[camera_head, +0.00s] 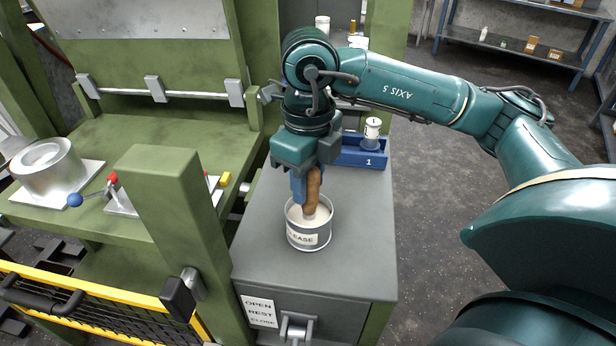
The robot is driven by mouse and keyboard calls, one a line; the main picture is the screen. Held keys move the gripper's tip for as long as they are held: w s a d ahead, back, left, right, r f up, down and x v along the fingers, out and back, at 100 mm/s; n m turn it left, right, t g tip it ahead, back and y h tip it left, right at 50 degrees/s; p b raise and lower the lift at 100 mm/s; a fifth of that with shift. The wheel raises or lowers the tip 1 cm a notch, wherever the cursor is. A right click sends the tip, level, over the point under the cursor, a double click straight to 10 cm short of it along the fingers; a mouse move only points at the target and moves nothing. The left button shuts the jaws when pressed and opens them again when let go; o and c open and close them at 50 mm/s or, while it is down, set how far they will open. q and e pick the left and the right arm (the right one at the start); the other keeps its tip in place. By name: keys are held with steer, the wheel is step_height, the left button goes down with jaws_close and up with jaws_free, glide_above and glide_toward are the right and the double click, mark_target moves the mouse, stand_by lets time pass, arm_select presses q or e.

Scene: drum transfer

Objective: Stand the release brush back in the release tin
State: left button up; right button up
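The release tin (309,236) is a round metal can with a white label ending in "EASE", standing on the grey cabinet top. The release brush (313,186) has a brown handle and is upright, with its lower end inside the tin's opening. My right gripper (305,188) points down over the tin, with a blue finger against the left side of the brush handle. It appears shut on the handle; the far finger is hidden. Whether the brush touches the tin's bottom cannot be seen. My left gripper is not in view.
A blue tray marked 1 (362,152) with a white-capped container (372,130) stands behind the tin. A green press frame (175,215) rises at the left, with a yellow-edged guard (95,292) in front. The cabinet top (350,255) is clear around the tin.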

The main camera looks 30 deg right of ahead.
steer(key=o, duration=0.4)
steer(key=shift+r, duration=0.1)
step_height(320, 180, up, 13)
steer(key=shift+p, duration=0.75)
steer(key=shift+s, duration=0.1)
